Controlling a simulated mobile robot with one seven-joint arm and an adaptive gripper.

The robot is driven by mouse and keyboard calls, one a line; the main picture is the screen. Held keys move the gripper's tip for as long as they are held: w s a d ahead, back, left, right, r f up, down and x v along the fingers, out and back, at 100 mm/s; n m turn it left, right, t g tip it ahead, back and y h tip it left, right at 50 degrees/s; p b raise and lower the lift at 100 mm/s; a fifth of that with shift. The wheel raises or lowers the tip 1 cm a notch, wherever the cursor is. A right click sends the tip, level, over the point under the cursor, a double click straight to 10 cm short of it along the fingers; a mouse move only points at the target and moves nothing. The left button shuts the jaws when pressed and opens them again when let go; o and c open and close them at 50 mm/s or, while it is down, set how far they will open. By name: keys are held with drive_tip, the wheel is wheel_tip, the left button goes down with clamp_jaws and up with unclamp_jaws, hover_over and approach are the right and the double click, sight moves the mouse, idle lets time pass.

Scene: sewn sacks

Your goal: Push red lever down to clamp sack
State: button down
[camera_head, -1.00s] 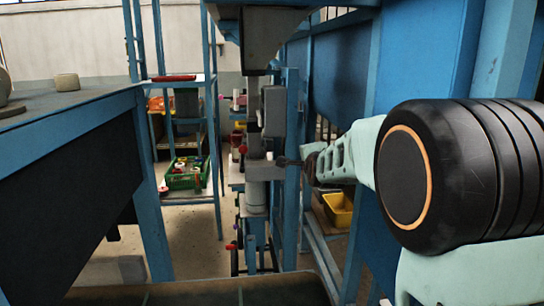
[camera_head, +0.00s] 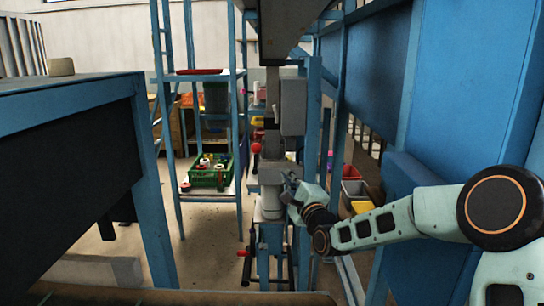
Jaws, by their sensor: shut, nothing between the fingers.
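A grey filling-spout machine (camera_head: 293,108) stands mid-view on a blue frame. A red ball knob (camera_head: 256,148) sits on the left side of its column, and a second red-ended handle (camera_head: 243,253) sticks out lower left. I cannot tell for certain which is the clamp lever. My gripper (camera_head: 290,186) is shut and empty, just right of the column and lower than the upper red knob. It is small here, and I cannot tell whether it touches the machine. A light grey cylinder (camera_head: 271,205) is below the column. I cannot make out a sack.
A blue-edged table (camera_head: 70,88) fills the left. A blue shelf rack (camera_head: 205,76) behind holds a green crate (camera_head: 210,176) of small items. Blue panels (camera_head: 480,90) close in the right side. Bins, one yellow (camera_head: 361,207), stand behind my arm.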

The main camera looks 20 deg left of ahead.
sight(257, 158)
drive_tip(key=s+a+r+p+x, duration=0.1)
drive_tip(key=a+p+x, duration=0.1)
drive_tip(key=x, duration=1.1)
drive_tip(key=shift+s, duration=0.3)
drive_tip(key=shift+a, duration=0.1)
drive_tip(key=shift+a+r+n, duration=0.1)
drive_tip(key=shift+a+n, duration=0.05)
drive_tip(key=shift+n, duration=0.25)
